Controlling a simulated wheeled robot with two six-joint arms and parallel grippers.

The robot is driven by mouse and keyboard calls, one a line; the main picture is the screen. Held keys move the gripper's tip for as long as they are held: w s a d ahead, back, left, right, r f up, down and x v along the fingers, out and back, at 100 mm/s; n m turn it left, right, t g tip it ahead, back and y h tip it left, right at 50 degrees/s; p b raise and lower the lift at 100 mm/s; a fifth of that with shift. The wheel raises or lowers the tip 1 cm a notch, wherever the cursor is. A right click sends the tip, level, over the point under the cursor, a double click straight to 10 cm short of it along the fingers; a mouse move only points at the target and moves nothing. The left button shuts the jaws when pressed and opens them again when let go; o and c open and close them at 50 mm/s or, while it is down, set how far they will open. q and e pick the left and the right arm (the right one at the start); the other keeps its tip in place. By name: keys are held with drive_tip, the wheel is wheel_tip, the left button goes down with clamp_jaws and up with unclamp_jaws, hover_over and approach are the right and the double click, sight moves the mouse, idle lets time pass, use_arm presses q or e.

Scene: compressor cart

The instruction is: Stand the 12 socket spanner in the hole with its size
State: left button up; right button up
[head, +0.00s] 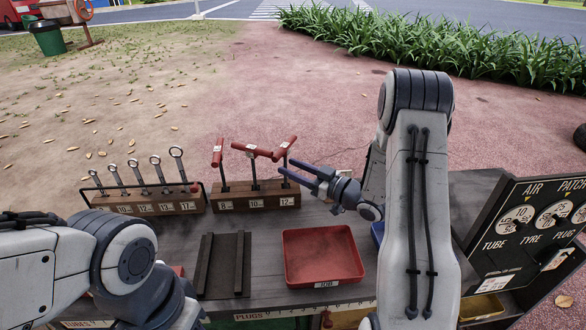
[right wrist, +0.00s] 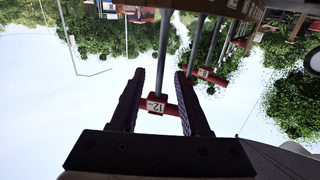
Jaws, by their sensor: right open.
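The 12 socket spanner (head: 285,148) has a red T-handle and a grey shaft. It stands at the right end of a wooden block (head: 252,203), above the 12 label. Its foot is too small to tell how deep it sits. My right gripper (head: 296,170) is open, with its fingers close to this spanner's shaft. In the right wrist view, the handle marked 12 (right wrist: 155,104) shows between the open fingers (right wrist: 160,76). I cannot tell whether they touch it. My left arm shows at lower left, but its gripper is out of view.
The 8 spanner (head: 217,154) and 10 spanner (head: 252,151) stand in the same block. A rack of ring spanners (head: 148,205) is to its left. A red tray (head: 323,274) and dark rails (head: 222,265) lie in front. A gauge panel (head: 530,225) stands at right.

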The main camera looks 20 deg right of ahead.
drive_tip(key=v, duration=1)
drive_tip(key=shift+s, duration=0.2)
